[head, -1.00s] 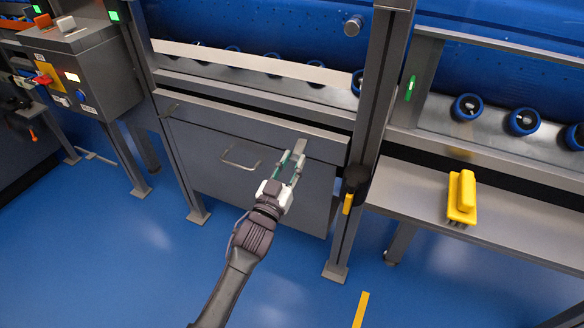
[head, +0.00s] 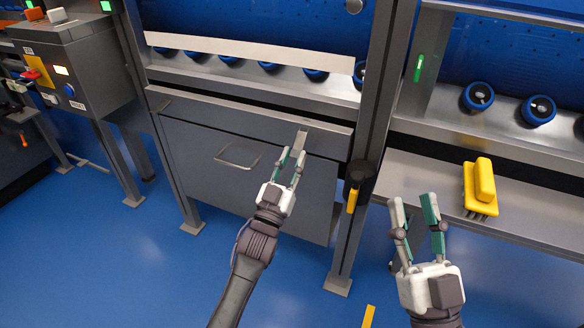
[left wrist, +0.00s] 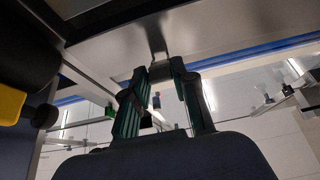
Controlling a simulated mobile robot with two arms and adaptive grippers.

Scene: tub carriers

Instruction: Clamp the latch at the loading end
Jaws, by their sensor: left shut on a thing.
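A small grey metal latch tab (head: 302,138) hangs from the front rail above the grey drawer panel. My left gripper (head: 292,158) is at this tab, with its fingers shut on its lower part. In the left wrist view the tab (left wrist: 157,40) comes down from the metal rail between the fingers of my left gripper (left wrist: 160,75). The fingers hide the tab's lower end. My right gripper (head: 413,203) is open and empty, in front of the shelf on the right.
A black fitting with a yellow handle (head: 352,200) is on the upright post right of the tab. A yellow brush-like tool (head: 481,186) lies on the right shelf (head: 420,180). A control box (head: 75,75) stands at the left.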

